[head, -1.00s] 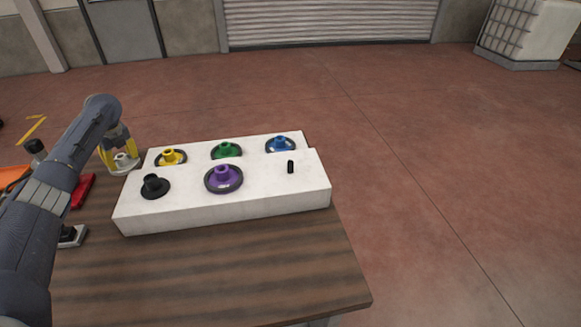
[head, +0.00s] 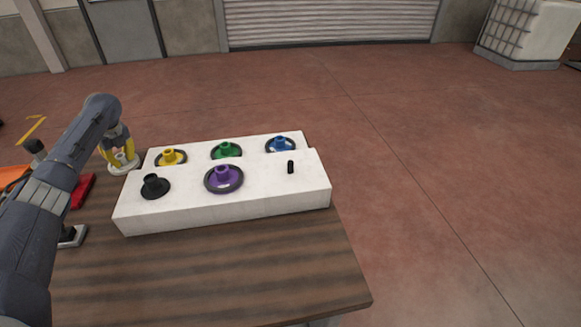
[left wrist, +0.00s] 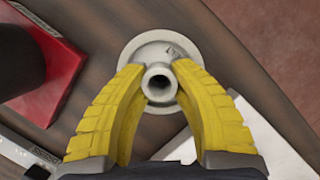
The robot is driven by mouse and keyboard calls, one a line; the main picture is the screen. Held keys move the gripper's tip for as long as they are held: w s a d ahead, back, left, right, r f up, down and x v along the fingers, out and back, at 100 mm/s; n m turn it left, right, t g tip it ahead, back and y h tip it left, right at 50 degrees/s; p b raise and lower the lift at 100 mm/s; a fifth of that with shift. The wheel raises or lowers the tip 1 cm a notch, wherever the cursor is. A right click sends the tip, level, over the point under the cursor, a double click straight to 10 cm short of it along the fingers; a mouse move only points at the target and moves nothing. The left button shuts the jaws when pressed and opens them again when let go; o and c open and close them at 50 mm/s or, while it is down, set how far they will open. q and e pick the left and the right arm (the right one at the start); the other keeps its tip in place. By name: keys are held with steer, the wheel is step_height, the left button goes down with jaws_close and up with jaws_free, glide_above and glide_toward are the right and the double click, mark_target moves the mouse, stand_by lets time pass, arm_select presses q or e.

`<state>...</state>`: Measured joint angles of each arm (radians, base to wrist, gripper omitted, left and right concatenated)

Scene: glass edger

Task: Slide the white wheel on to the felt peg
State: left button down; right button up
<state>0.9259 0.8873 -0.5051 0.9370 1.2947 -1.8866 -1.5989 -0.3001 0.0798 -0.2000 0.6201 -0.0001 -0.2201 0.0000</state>
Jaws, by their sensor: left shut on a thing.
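The white wheel (head: 124,167) is at the left end of the white block, a pale disc with a raised hub; it also shows in the left wrist view (left wrist: 140,56). My left gripper (head: 120,157) points down at it. Its yellow fingers are shut on the hub, one on each side, in the left wrist view (left wrist: 158,72). I cannot tell whether the wheel touches the table. One bare black peg (head: 290,167) stands upright at the front right of the white block (head: 240,208); no label tells me it is the felt peg. My right gripper is not in view.
The block carries yellow (head: 170,156), green (head: 226,149), blue (head: 280,144) and purple (head: 223,177) wheels and a black hubbed piece (head: 154,186). A red-based object (left wrist: 50,75) stands close to the gripper. The wooden table's front (head: 220,270) is clear.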

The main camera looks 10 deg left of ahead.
arm_select(q)
step_height(320, 180, up, 7)
stand_by(0.8)
steer(key=shift+r, duration=0.1)
stand_by(0.4)
